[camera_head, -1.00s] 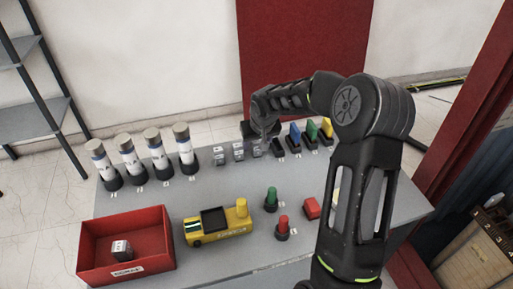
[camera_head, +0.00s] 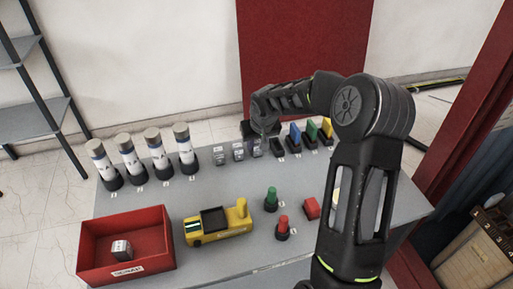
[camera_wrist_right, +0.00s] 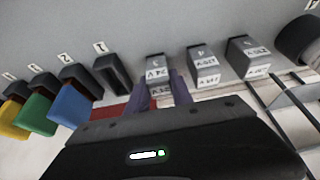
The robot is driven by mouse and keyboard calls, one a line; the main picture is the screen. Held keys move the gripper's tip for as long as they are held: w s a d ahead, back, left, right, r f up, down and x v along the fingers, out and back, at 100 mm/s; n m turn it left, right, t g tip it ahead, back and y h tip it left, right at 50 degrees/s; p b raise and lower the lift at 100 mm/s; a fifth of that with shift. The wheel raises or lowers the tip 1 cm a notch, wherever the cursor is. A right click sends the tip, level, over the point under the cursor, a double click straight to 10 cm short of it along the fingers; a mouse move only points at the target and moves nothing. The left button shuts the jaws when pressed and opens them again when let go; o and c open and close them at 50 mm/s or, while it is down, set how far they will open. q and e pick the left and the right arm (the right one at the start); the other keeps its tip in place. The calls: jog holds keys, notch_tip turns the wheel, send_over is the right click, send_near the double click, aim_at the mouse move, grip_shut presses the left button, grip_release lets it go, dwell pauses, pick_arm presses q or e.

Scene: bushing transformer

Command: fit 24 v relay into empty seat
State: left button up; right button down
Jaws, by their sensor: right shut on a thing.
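My right gripper (camera_wrist_right: 160,82) is shut on a small grey relay (camera_wrist_right: 157,68) at the end of a row. Its label seems to read 24 V. In the head view the same gripper (camera_head: 262,142) reaches down at the back of the table, partly hidden by its own wrist. Two similar grey relays (camera_wrist_right: 203,68) (camera_wrist_right: 248,57) stand beside it, with labels hard to read. A black seat (camera_wrist_right: 113,75) near the number 1 looks empty, on the other side of the held relay. Whether the held relay touches the surface below cannot be told. My left gripper is not in view.
Blue (camera_wrist_right: 72,105), green (camera_wrist_right: 40,112) and yellow blocks stand in black seats past the empty one. Several white cylinders (camera_head: 155,150) stand at the back left. A red bin (camera_head: 125,268) holds a grey cube. A yellow device (camera_head: 217,224) and buttons occupy the front.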

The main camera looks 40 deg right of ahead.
aim_at(257, 141)
jog(key=shift+r, duration=0.1)
notch_tip(257, 141, up, 10)
jog(key=shift+f+b, duration=0.1)
jog(key=shift+b, duration=0.3)
dwell(0.6)
